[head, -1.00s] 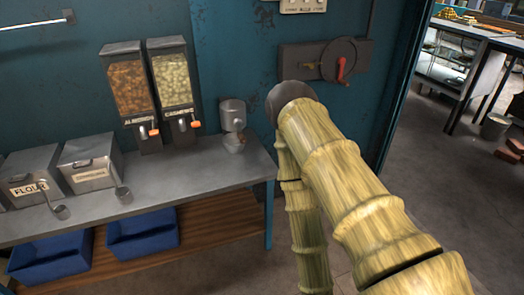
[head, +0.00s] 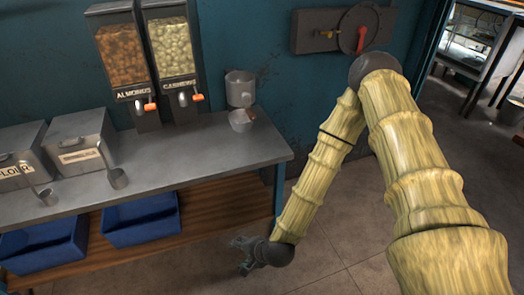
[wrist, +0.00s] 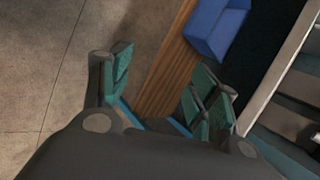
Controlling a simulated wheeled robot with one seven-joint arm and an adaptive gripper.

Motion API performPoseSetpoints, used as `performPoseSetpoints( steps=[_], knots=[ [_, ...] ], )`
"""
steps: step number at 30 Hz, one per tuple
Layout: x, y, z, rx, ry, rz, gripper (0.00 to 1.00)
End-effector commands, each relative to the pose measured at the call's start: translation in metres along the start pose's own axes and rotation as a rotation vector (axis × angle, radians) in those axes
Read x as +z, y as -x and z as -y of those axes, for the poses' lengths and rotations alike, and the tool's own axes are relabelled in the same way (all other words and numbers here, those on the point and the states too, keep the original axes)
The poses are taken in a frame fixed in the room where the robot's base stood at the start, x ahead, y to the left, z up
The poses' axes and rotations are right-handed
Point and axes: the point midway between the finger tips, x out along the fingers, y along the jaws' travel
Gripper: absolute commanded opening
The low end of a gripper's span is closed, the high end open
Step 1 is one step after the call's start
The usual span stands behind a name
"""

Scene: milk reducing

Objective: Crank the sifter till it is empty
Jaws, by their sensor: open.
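A grey metal sifter (head: 239,88), shaped like a cup, is at the back right end of the counter in the head view. A small light bowl (head: 241,120) sits just below it. A small brownish part shows beside the bowl; I cannot tell whether it is the crank handle. The sifter's contents are hidden. My gripper (head: 243,258) is low, in front of the counter's right end and below its top, well apart from the sifter. In the wrist view my gripper (wrist: 165,88) is open, with nothing between its fingers.
The grey counter (head: 180,158) has a lower wooden shelf (head: 200,222) with blue bins (head: 142,222). Almond (head: 120,52) and cashew (head: 170,45) dispensers stand left of the sifter. A wall panel with a red-handled wheel (head: 357,28) hangs at right.

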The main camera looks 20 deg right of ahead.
Motion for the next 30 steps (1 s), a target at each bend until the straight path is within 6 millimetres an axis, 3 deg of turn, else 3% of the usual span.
performPoseSetpoints(
  steps=[1,3,8,14,18,24,30],
  knots=[
    [-0.01,-0.015,0.019,-0.064,-0.094,-0.006,0.61],
    [-0.021,-0.024,0.051,-0.15,-0.233,-0.004,0.61],
    [-0.056,-0.031,0.128,-0.355,-0.544,0.024,0.61],
    [-0.119,-0.013,0.22,-0.621,-0.919,0.111,0.61],
    [-0.17,0.016,0.273,-0.802,-1.151,0.203,0.61],
    [-0.226,0.061,0.319,-0.987,-1.368,0.331,0.61],
    [-0.247,0.081,0.335,-1.054,-1.443,0.39,0.61]
  ],
)
